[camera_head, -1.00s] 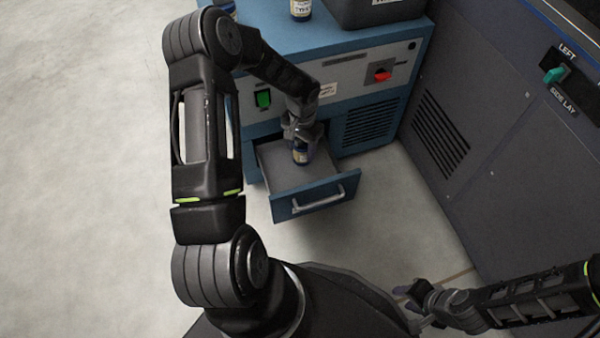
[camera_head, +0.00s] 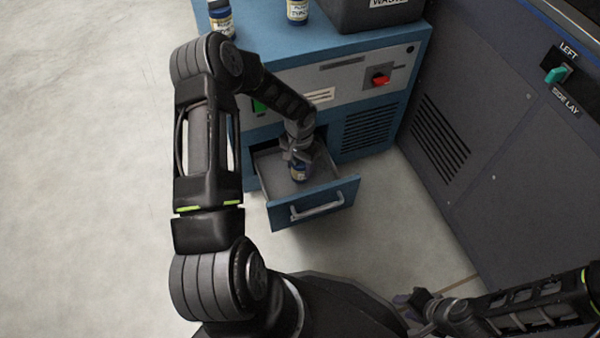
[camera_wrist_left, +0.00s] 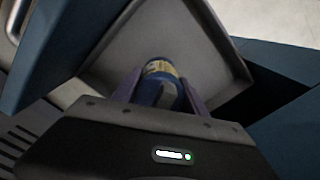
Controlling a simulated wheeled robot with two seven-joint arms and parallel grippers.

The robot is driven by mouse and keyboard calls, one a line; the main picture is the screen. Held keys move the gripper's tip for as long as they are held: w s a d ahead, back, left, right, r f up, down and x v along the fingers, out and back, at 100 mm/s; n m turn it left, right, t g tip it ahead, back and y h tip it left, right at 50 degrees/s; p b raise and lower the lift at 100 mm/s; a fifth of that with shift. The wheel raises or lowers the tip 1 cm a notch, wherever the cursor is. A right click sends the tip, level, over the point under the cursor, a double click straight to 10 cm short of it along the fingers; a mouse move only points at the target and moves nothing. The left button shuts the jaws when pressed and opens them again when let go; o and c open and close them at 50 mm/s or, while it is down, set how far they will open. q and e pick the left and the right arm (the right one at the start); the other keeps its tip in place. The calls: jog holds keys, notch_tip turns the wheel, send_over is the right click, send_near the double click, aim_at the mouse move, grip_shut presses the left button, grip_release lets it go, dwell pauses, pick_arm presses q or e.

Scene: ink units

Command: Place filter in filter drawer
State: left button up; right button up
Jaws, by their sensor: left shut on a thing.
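The filter drawer (camera_head: 331,204) of the blue cabinet is pulled open, with a grey interior and a metal handle. The filter, a blue bottle-shaped thing with a pale label (camera_head: 298,174), is inside the drawer's outline in the head view. My left gripper (camera_head: 299,160) is shut on the filter from above. In the left wrist view the filter (camera_wrist_left: 160,84) stands between the two fingers (camera_wrist_left: 160,92) over the grey drawer floor (camera_wrist_left: 155,40). I cannot tell whether its base touches the floor. My right gripper (camera_head: 425,303) is at the lower right, far from the drawer; its fingers are unclear.
Two similar blue bottles (camera_head: 221,18) and (camera_head: 297,11) and a dark bin (camera_head: 370,12) stand on the cabinet top (camera_head: 262,38). A red switch (camera_head: 380,78) is on the cabinet front. A dark machine (camera_head: 470,130) stands at right. The floor at left is clear.

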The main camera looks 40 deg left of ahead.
aim_at(300, 173)
pick_arm(q)
jog(key=shift+f+b, duration=0.55)
jog(key=shift+f, duration=1.2)
jog(key=shift+f, duration=0.1)
jog(key=o, duration=1.4)
jog(key=shift+o, duration=0.2)
jog(key=shift+r, duration=0.45)
notch_tip(300, 173, up, 11)
jog(key=p, duration=0.4)
jog(key=shift+r, duration=0.2)
